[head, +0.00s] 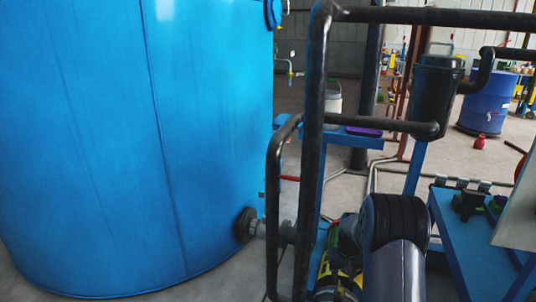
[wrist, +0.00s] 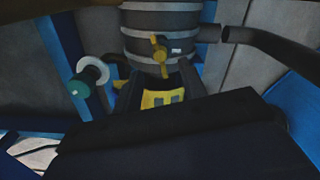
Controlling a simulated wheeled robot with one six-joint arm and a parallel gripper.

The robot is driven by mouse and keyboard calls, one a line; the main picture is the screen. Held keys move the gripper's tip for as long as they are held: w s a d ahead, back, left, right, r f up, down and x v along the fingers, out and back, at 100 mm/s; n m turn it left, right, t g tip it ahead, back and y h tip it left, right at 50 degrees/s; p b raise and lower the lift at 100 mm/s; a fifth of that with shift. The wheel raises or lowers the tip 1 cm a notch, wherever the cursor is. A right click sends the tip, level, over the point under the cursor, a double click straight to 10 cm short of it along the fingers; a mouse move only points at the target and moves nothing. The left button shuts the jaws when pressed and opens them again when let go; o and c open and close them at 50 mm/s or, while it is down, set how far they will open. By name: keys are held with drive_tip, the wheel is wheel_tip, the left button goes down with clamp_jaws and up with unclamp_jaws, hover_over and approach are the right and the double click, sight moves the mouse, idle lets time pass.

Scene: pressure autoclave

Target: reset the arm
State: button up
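My arm (head: 395,255) shows at the lower right of the head view as a grey link with a dark ribbed joint. My gripper's end is hidden behind it or too small to make out there. In the wrist view my gripper (wrist: 158,86) shows as a dark body across the foreground with two dark prongs beyond it, standing apart. A yellow part (wrist: 162,98) with dark squares shows between the prongs; I cannot tell whether it touches them. I see nothing clearly held.
A large blue tank (head: 130,140) fills the left. Black pipes (head: 313,150) stand close beside my arm. A blue bench (head: 470,240) is at right. In the wrist view, a dark banded cylinder (wrist: 160,22) with a yellow valve handle (wrist: 160,56) and a green-and-white fitting (wrist: 86,78) are ahead.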

sight(340, 290)
wheel_tip(340, 290, down, 6)
drive_tip(key=shift+f+b, duration=0.1)
drive_tip(key=shift+b, duration=0.5)
